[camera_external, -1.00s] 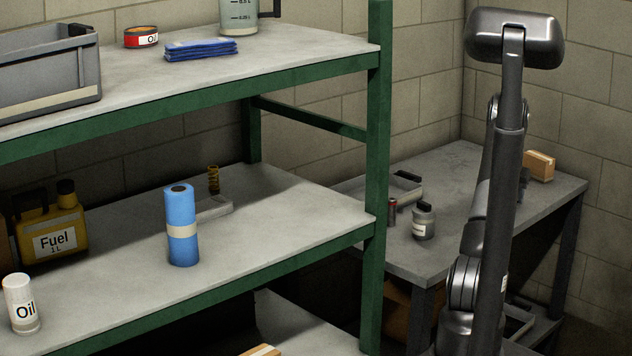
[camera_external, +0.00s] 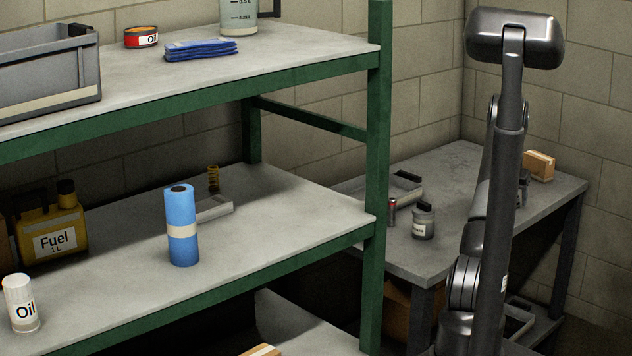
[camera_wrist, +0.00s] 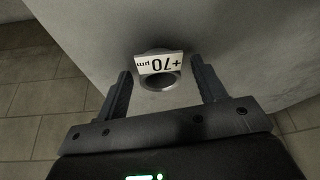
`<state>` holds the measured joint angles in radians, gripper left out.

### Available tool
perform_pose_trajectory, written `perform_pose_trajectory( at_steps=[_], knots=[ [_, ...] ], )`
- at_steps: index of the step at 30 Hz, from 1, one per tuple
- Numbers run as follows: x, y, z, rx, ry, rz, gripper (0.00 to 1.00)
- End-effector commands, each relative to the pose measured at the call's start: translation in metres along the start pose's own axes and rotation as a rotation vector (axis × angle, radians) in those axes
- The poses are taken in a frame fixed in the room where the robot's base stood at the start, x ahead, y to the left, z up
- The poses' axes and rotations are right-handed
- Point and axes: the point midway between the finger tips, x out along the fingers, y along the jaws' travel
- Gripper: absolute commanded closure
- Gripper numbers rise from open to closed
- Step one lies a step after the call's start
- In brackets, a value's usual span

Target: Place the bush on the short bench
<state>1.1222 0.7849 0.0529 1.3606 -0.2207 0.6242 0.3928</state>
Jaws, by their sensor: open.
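The bush, a short grey metal ring (camera_wrist: 160,82) with a white tag reading "+70 µm", shows in the wrist view. It sits on a grey surface, between and slightly beyond the fingers of my gripper (camera_wrist: 161,70). The fingers are open, with gaps visible on both sides of the ring. In the external view a bench (camera_external: 440,262) with a grey top and dark legs stands at the right, seemingly the short bench. My arm stands in front of it and hides part of its top. The bush cannot be made out in the external view.
A green-framed shelf (camera_external: 375,280) with a blue roll (camera_external: 181,225) stands to the left.

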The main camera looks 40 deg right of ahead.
Motion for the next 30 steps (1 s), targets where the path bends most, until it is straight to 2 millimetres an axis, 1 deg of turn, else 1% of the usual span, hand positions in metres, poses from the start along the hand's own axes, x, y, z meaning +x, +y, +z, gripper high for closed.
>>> perform_pose_trajectory(
  at_steps=[5,12,18,21,23,30],
  knots=[
    [-0.024,0.000,-0.001,0.001,0.003,0.000,0.36],
    [-0.075,-0.001,-0.001,0.000,0.004,-0.001,0.36],
    [-0.107,0.000,-0.001,0.001,0.002,0.000,0.36],
    [-0.116,0.000,-0.001,0.001,0.002,0.000,0.36],
    [-0.119,0.000,-0.001,0.001,0.001,0.000,0.36],
    [-0.121,0.000,0.000,0.001,0.000,0.000,0.36]
  ],
)
